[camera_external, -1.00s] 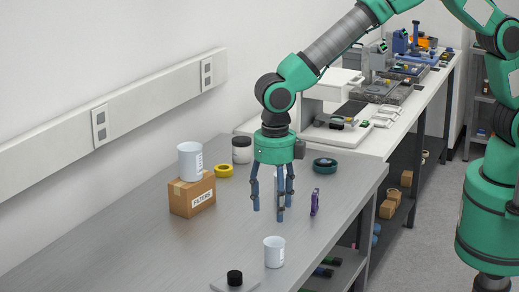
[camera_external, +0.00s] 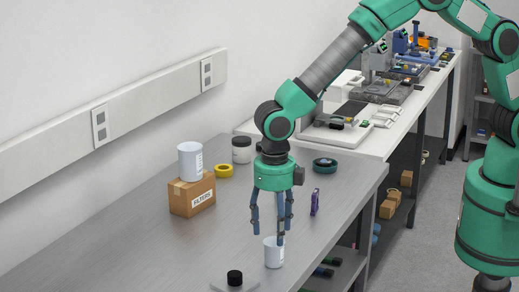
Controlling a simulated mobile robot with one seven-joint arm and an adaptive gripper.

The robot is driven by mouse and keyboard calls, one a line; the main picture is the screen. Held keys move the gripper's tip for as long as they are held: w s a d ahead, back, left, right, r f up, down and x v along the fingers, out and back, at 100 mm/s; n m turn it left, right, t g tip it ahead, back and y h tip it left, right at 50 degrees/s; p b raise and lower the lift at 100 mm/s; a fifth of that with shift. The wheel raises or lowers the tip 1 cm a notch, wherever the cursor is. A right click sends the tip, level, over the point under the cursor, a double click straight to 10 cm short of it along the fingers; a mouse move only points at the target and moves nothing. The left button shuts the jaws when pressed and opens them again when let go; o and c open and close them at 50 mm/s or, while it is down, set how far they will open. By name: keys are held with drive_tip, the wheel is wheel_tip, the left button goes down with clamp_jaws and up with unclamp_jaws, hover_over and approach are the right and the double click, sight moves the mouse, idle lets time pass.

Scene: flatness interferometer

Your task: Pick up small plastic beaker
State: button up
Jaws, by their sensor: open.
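A small white plastic beaker (camera_external: 273,254) stands upright near the front edge of the metal table. A larger white beaker (camera_external: 190,160) stands on a cardboard box labelled FILTERS. My gripper (camera_external: 271,234) points down with its fingers spread open and nothing between them. Its fingertips are close to the small beaker's rim, and one finger overlaps the rim in the picture. I cannot tell whether that finger touches the beaker or is only in front of or behind it.
The FILTERS box (camera_external: 192,195), a yellow tape roll (camera_external: 224,171), a dark-lidded jar (camera_external: 242,150), a green ring-shaped item (camera_external: 325,165) and a purple item (camera_external: 315,202) stand on the table (camera_external: 130,235). A black-capped item (camera_external: 235,278) sits near the small beaker. The table's left middle is clear.

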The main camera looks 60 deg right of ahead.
sight(275, 252)
drive_tip(key=shift+f, duration=1.2)
drive_tip(key=shift+f, duration=0.1)
drive_tip(key=shift+s+f, duration=0.1)
drive_tip(key=shift+f, duration=2.45)
drive_tip(key=c, duration=0.8)
